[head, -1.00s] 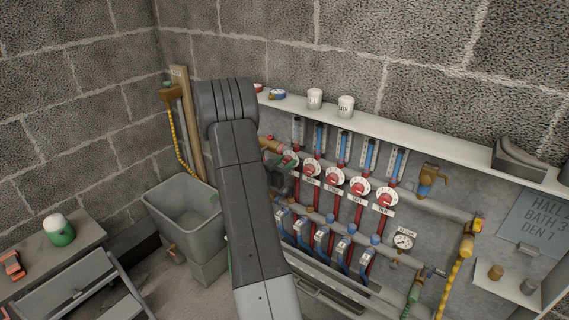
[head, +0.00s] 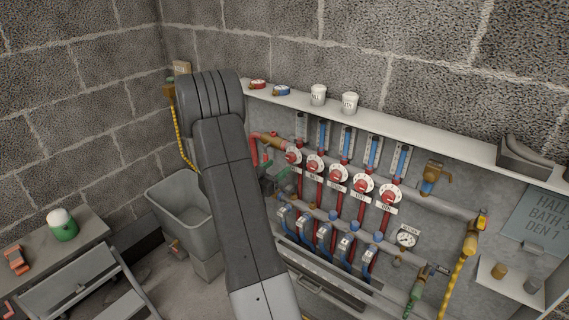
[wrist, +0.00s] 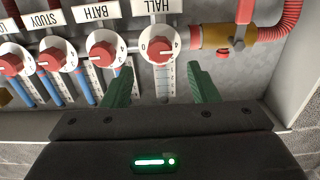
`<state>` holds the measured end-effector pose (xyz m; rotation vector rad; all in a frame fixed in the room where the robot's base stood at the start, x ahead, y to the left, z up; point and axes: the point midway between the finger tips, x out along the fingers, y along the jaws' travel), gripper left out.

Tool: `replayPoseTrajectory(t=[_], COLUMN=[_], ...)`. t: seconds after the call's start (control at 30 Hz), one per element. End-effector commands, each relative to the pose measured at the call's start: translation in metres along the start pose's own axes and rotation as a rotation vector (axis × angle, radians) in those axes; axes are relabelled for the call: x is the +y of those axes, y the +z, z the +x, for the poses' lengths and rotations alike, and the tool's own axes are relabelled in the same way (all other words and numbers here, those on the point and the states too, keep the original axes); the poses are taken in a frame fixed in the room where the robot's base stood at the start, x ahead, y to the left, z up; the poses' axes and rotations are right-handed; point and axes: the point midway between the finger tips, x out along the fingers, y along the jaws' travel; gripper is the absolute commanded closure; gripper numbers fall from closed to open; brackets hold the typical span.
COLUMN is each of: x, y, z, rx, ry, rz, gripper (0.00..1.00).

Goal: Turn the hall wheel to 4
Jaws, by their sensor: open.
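The hall wheel (wrist: 160,47) is a red knob on a white dial under the HALL label (wrist: 151,6), upside down in the wrist view. Its dial shows 0 at the left and 4 at the right; I cannot tell the exact setting. The gauge tube (wrist: 165,80) by it shows no blue, unlike its neighbours. In the head view the hall wheel (head: 293,157) is leftmost in the row. My gripper (wrist: 158,72) is open and empty, its green fingers either side of the gauge tube, short of the wheel. In the head view my arm partly hides the gripper.
The bath wheel (wrist: 104,51) and study wheel (wrist: 53,57) sit close beside the hall wheel. A brass fitting (wrist: 215,36) and red hose (wrist: 283,22) lie on its other side. A shelf (head: 420,123) runs above; a grey tub (head: 190,215) stands left.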

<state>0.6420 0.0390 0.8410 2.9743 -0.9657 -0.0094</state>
Motion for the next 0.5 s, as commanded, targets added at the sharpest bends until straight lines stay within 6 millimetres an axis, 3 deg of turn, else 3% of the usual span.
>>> replayPoseTrajectory(t=[0.2, 0.5], x=[-0.001, 0.0], y=[0.0, 0.0], z=[-0.047, -0.071], rx=[0.0, 0.001], ry=[-0.003, 0.0], rz=[-0.002, 0.0], gripper=[0.46, 0.46])
